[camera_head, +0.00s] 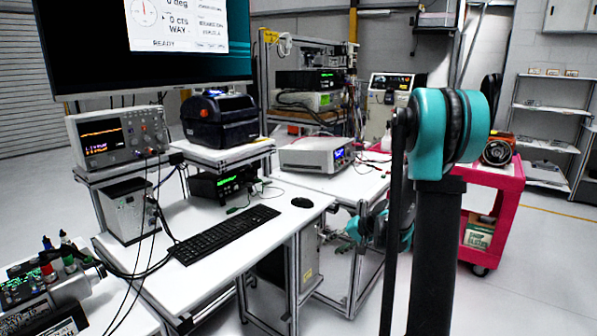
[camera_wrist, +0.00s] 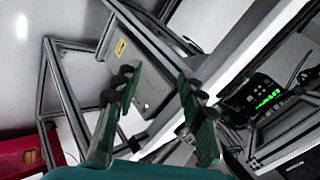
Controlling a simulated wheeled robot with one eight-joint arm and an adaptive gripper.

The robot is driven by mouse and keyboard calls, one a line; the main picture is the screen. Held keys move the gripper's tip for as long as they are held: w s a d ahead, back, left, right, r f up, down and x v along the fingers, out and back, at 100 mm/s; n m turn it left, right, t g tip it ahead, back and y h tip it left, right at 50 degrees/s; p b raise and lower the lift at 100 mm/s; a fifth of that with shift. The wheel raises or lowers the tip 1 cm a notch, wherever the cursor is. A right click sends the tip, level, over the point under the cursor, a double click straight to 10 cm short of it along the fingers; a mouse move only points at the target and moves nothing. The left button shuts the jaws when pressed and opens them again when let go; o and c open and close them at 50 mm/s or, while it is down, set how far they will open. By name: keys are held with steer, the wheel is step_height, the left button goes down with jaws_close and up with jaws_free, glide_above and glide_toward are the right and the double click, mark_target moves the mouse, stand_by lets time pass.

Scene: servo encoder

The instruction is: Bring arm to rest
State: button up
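My gripper (camera_wrist: 155,78) shows in the wrist view with its two green fingers spread apart and nothing between them. It is open and tilted over a grey box (camera_wrist: 133,62) and metal frame bars below a white bench top. In the head view my teal and black arm (camera_head: 447,125) stands upright at the right of centre. A lower teal part of it (camera_head: 376,230) shows beside the bench legs, partly hidden. The fingers cannot be made out in the head view.
A white bench (camera_head: 222,238) holds a keyboard (camera_head: 222,235), a mouse (camera_head: 302,202), an oscilloscope (camera_head: 118,135) and a black printer (camera_head: 220,119). A monitor (camera_head: 180,25) reads "READY". A pink cart (camera_head: 508,190) stands behind my arm. Open floor (camera_head: 540,270) lies at the right.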

steer(key=s+d+f+n+h, duration=0.1)
steer(key=s+d+h, duration=0.2)
steer(key=s, duration=1.1)
steer(key=s+d+f+n+g+h, duration=0.1)
steer(key=s+d+n+h, duration=0.1)
steer(key=s, duration=1.3)
steer(key=shift+s+d+h, duration=0.25)
steer(key=shift+d+h, duration=0.3)
steer(key=shift+h, duration=0.45)
